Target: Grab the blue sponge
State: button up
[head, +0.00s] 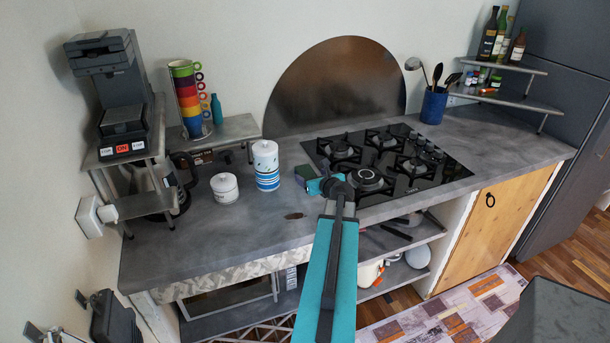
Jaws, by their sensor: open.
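A small block, dark green on top with a blue-purple side, which looks like the blue sponge (302,173), lies on the grey counter left of the gas hob. My teal arm reaches up from the bottom of the head view. My gripper (316,186) is at the sponge's right front side, very close to it. The jaws are open, and I see nothing held in them. My gripper and wrist hide part of the sponge's near right side. I cannot tell whether a finger touches it.
The black hob (388,163) is close on the right. A metal shelf (232,130) holds stacked coloured cups (187,98). The counter in front of the canister is mostly clear.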

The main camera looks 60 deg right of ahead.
aim_at(307, 174)
jog(key=shift+w+d+f, duration=0.15)
jog(key=shift+w+d, duration=0.05)
jog(key=shift+w, duration=0.05)
jog(key=shift+w, duration=0.1)
jog(key=shift+p+x, duration=1.1)
jog(key=shift+x, duration=1.45)
jog(key=shift+a+f, duration=0.15)
jog(key=c, duration=1.1)
